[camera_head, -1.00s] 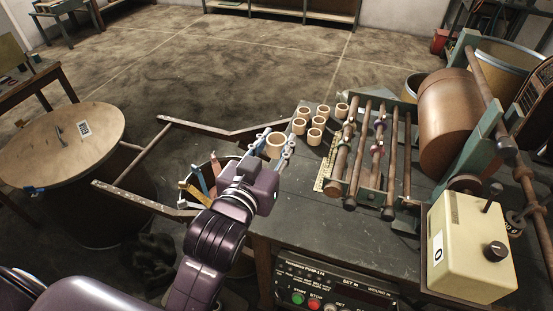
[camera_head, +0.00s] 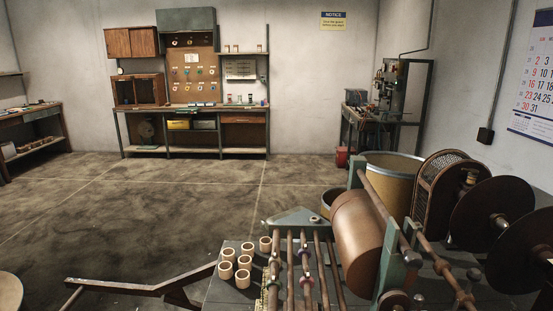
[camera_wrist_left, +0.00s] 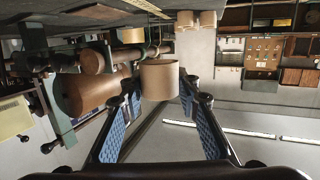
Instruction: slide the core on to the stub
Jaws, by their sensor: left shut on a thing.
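My left gripper (camera_wrist_left: 161,112) shows in the left wrist view, its two blue-padded fingers shut on a tan cylindrical core (camera_wrist_left: 160,80). The core sits between the fingertips, and the view there looks upside down. The left gripper is out of the head view. The winding machine (camera_head: 388,262) shows at the lower right of the head view, with a large brown roll (camera_head: 357,229) and several thin rollers (camera_head: 305,268). I cannot tell which part is the stub. My right gripper is in neither view.
Several loose cores (camera_head: 242,279) stand on the bench left of the rollers. Large dark discs (camera_head: 490,218) and a yellow drum (camera_head: 390,180) stand to the right. A frame rail (camera_head: 150,288) juts out left of the bench. The floor beyond is clear.

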